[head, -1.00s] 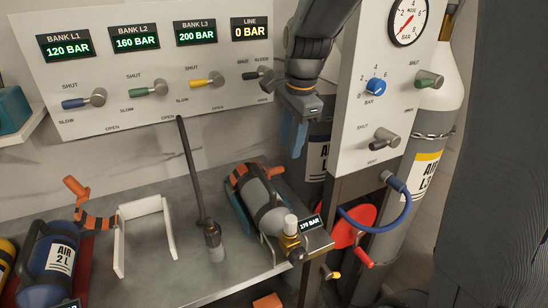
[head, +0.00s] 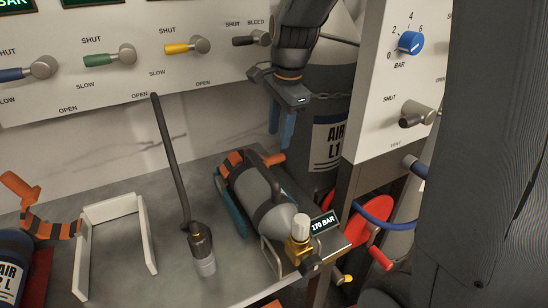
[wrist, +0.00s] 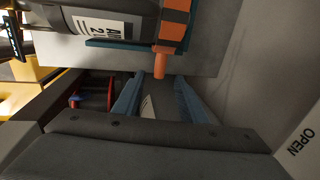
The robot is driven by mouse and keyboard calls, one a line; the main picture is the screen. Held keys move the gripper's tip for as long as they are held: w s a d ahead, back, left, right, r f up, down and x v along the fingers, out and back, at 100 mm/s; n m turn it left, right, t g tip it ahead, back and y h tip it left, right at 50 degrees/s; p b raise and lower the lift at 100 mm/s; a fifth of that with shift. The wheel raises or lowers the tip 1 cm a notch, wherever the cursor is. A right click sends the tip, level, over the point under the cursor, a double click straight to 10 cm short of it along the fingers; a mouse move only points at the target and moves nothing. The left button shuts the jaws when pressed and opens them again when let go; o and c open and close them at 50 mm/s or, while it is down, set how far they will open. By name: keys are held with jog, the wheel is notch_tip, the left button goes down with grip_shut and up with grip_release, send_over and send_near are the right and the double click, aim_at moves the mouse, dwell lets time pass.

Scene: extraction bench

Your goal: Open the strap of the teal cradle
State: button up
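The teal cradle (head: 231,209) lies on the bench and holds a grey cylinder (head: 259,192); its teal edge also shows in the wrist view (wrist: 112,43). An orange and black strap (head: 235,163) crosses the cylinder near its far end and shows in the wrist view (wrist: 174,25). An orange lever (head: 273,159) sticks out from the strap. My gripper (head: 280,138) is pointing down above the lever in the head view. Its two blue fingers are apart and empty. In the wrist view the lever's tip (wrist: 160,65) lies just beyond the gap between the fingertips.
A dark hose with a fitting (head: 201,247) stands left of the cradle. A white empty rack (head: 82,257) and another orange strap (head: 50,225) are further left. The valve panel (head: 133,83) rises behind. A gauge panel (head: 378,120) and a tall cylinder (head: 327,140) stand right of my gripper.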

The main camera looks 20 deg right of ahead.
aim_at(276, 156)
jog(key=f, duration=0.2)
jog(key=w+f, duration=0.1)
jog(key=f, duration=0.5)
jog(key=shift+w+a, duration=0.2)
jog(key=shift+w, duration=0.1)
jog(key=shift+c, duration=0.3)
grip_shut()
